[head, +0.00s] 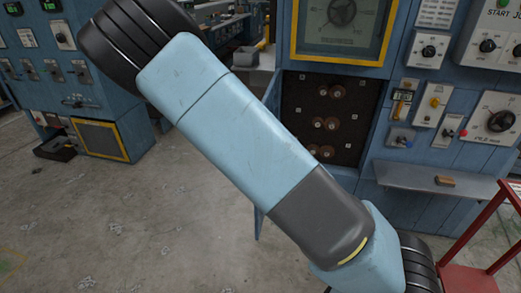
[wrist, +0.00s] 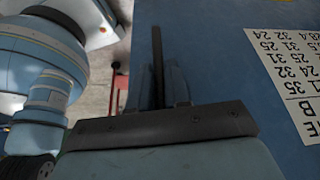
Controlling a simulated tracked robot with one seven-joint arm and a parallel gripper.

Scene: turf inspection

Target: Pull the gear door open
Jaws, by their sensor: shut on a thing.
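The gear door (wrist: 220,60) is a blue panel with a printed number chart (wrist: 290,75) on its right part in the wrist view. A dark upright bar, the door handle (wrist: 157,45), runs near the panel's left edge. My gripper (wrist: 164,88) is shut on this handle, one finger on each side. In the head view the gear compartment (head: 345,115) is uncovered, with several brownish round gears on a dark board. A blue sliver, apparently the door's lower corner (head: 258,223), shows below my arm. My arm hides most of the door and my gripper there.
A grey shelf (head: 430,177) juts out right of the compartment, with a small brown block (head: 445,181) on it. A red stand (head: 485,250) is at the lower right. Blue consoles (head: 60,70) stand at left. The concrete floor (head: 150,220) is clear at lower left.

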